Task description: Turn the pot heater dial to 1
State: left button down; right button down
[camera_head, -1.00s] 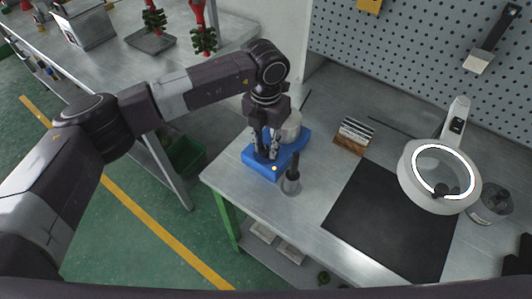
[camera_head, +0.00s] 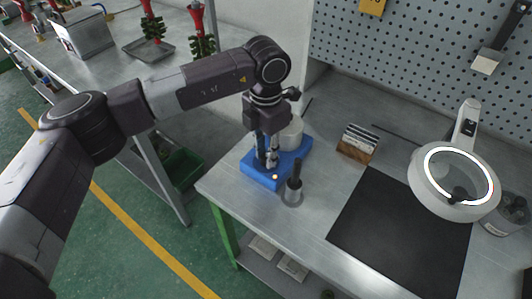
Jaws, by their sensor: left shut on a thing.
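The blue pot heater (camera_head: 301,156) sits at the left end of the metal workbench, with a pale grey pot (camera_head: 291,134) on its rear part. My left gripper (camera_head: 266,163) points down over the front part of the heater. Its fingers are close together and shut on the heater's dial, which they hide. The dial's marks and setting cannot be read. A small yellowish spot (camera_head: 275,177) shows on the heater's front. My right gripper is not in view.
A wooden block with cards (camera_head: 358,144), a black mat (camera_head: 398,235) and a ring-light magnifier (camera_head: 424,199) are to the right. Bare metal lies between.

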pick_arm(q)
jog(key=c, duration=1.7)
grip_release()
notch_tip(320, 180, up, 12)
jog(key=shift+r, duration=0.1)
